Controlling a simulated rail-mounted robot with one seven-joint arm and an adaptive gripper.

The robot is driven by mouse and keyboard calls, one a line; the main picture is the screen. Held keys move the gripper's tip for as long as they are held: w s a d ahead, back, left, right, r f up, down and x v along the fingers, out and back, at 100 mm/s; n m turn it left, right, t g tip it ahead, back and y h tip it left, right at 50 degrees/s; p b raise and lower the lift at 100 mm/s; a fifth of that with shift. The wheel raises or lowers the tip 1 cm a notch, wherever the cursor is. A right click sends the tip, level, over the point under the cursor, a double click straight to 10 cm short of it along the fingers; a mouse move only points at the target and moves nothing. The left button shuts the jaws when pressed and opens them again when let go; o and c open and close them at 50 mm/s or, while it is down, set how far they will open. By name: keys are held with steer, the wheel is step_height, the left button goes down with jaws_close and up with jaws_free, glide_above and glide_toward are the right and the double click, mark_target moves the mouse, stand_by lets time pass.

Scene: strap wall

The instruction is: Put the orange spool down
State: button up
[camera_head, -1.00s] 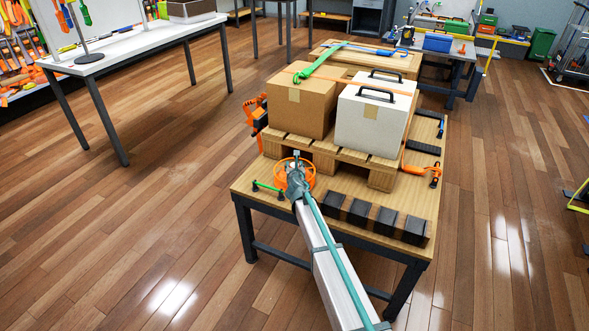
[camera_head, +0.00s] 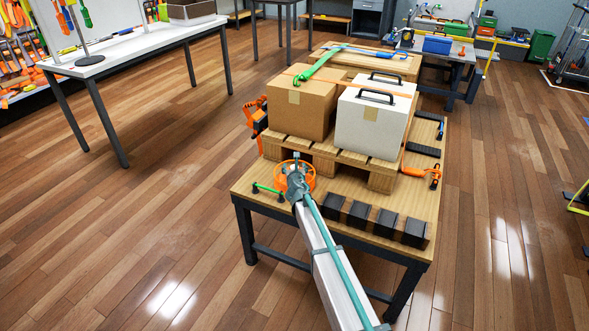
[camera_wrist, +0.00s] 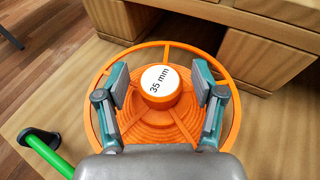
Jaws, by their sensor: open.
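The orange spool (camera_wrist: 165,122) lies flat on the wooden table top, with a white "35 mm" label on its central hub. In the head view the spool (camera_head: 307,178) is at the table's near left corner, partly hidden by my gripper (camera_head: 296,168). In the wrist view my gripper (camera_wrist: 163,84) is open. Its two fingers stand on either side of the hub, inside the outer ring, with gaps between them and the hub.
A wooden pallet (camera_head: 325,160) with a cardboard box (camera_head: 300,107) and a white box (camera_head: 368,128) stands just behind the spool. A green-handled tool (camera_head: 268,189) lies left of it. Several black blocks (camera_head: 358,213) line the front edge to the right.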

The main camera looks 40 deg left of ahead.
steer(key=shift+o, duration=0.6)
steer(key=v, duration=1.2)
